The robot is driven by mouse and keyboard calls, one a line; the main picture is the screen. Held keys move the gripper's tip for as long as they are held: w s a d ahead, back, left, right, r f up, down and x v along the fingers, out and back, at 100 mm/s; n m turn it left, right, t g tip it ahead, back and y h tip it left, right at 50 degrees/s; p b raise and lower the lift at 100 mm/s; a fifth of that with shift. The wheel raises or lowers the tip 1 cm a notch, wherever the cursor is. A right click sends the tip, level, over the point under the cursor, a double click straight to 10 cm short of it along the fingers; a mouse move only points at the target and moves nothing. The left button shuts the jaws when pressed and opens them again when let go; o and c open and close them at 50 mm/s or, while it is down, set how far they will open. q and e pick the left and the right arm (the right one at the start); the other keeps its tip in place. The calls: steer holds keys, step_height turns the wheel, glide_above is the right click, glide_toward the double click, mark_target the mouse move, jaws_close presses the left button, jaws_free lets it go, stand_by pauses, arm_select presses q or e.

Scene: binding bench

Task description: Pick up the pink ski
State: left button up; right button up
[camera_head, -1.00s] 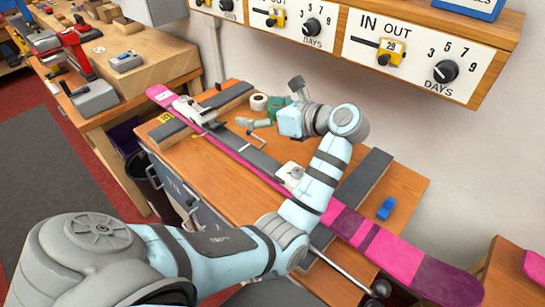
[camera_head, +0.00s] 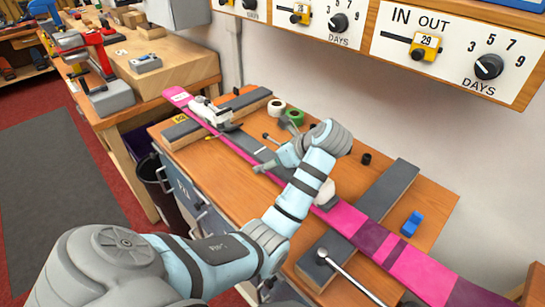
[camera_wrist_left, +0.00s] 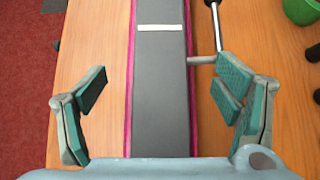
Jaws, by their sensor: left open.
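The long pink ski (camera_head: 405,258) lies diagonally along the wooden bench, with white binding parts (camera_head: 205,111) on it. My left forearm hides part of its middle. My left gripper (camera_head: 262,167) is over the middle of the ski. In the left wrist view my left gripper (camera_wrist_left: 162,98) is open, with one finger out to each side of the ski. There the ski (camera_wrist_left: 160,78) shows a dark grey middle with pink edges and a white strip. Nothing is held between the fingers. My right gripper is not in view.
Grey-topped support blocks (camera_head: 390,190) cross under the ski. A blue piece (camera_head: 412,223), a green tape roll (camera_head: 295,117) and a metal rod (camera_head: 350,277) are close by. The wall unit with dials (camera_head: 450,45) overhangs the back of the bench.

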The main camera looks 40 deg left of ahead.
arm_select(q)
steer(key=shift+d, duration=0.15)
jaws_close()
steer(key=shift+r, duration=0.15)
